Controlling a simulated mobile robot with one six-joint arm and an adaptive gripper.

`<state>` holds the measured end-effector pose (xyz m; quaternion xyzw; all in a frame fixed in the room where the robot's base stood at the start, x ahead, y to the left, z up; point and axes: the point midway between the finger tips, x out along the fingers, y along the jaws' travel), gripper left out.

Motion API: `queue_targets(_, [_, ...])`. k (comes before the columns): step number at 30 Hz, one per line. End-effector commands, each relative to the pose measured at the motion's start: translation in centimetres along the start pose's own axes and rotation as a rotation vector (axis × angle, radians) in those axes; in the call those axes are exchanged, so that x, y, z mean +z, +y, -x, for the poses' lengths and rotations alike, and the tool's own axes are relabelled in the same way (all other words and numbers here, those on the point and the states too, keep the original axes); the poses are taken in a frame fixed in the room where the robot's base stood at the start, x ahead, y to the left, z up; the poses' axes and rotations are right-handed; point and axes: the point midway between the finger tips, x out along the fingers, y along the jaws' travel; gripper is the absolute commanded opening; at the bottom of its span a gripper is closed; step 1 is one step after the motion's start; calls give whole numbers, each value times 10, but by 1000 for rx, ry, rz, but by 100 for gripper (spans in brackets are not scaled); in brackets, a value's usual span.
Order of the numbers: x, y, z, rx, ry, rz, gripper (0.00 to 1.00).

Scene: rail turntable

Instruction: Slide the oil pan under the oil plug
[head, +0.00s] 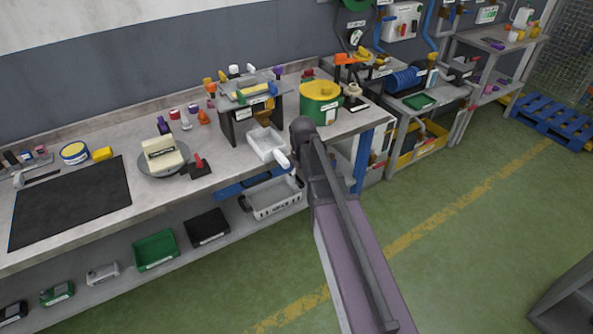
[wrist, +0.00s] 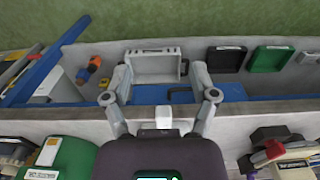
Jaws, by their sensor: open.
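The white oil pan (head: 266,143) lies on the bench in the head view, in front of a black-legged stand (head: 238,133). Its pale handle (head: 283,159) points toward the bench's front edge. An orange-brown part (head: 262,117) under the stand's top plate seems to be the oil plug; the pan is in front of it. In the wrist view my gripper (wrist: 161,82) is open, its fingers spread to both sides. A white block (wrist: 163,117) low between them may be the handle end. My gripper's body hides what is below. The head view does not show my gripper clearly.
A green drum with yellow lid (head: 319,98) stands right of the stand. A round-based scale-like item (head: 163,160) and a red-knobbed block (head: 199,166) stand left of the pan. A white tray (head: 276,200) is on the lower shelf. The green floor in front is clear.

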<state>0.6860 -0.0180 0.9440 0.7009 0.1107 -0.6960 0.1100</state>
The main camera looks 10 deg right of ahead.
Motion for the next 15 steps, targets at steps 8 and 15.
queue_targets(8, [13,0,7,0,0,1,75])
queue_targets(15, [13,0,6,0,-3,0,75])
